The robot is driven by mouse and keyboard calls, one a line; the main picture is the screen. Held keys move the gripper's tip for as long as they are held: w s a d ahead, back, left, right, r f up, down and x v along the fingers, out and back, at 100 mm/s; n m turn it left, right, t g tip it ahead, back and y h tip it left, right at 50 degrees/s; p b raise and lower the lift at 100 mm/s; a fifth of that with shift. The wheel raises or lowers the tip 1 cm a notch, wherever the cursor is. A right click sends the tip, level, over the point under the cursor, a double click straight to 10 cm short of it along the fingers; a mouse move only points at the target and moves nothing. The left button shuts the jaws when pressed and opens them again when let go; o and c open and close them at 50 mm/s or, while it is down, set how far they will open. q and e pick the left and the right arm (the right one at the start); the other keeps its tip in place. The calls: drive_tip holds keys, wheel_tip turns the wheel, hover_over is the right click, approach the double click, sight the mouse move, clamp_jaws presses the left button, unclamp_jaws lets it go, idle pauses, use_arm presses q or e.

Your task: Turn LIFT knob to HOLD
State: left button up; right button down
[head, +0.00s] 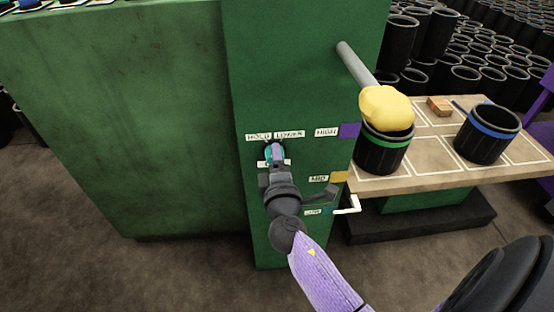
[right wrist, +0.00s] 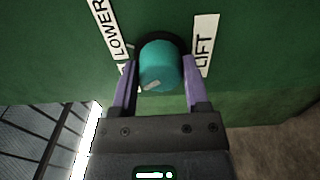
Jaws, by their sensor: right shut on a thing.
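The teal knob (head: 269,152) sits on the front of the green cabinet (head: 300,80), just below the HOLD label (head: 258,136) and the LOWER label (head: 290,134). My right gripper (head: 275,155) is shut on the knob. In the right wrist view the knob (right wrist: 160,62) lies between the two purple fingers, with a small pale mark on its lower face. There the LIFT label (right wrist: 204,45) is right of the knob, and the LOWER label (right wrist: 112,30) is left of it. My left gripper is not in view.
A HIGH label (head: 326,132) and more labels lie right of the knob. A pale bench (head: 440,178) holds a green-banded black sleeve (head: 382,158) under a yellow head (head: 386,108), a blue-banded sleeve (head: 487,138) and a wooden block (head: 440,106). Many black sleeves stand behind.

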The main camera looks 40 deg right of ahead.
drive_tip(key=shift+c, duration=0.9)
unclamp_jaws()
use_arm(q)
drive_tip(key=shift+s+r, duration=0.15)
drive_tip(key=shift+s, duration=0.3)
use_arm(e)
drive_tip(key=shift+o, duration=0.5)
drive_tip(key=shift+a, duration=0.1)
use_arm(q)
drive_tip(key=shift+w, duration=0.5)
use_arm(e)
drive_tip(key=v, duration=0.9)
drive_tip(key=shift+s+a, duration=0.2)
drive_tip(key=shift+s, duration=0.15)
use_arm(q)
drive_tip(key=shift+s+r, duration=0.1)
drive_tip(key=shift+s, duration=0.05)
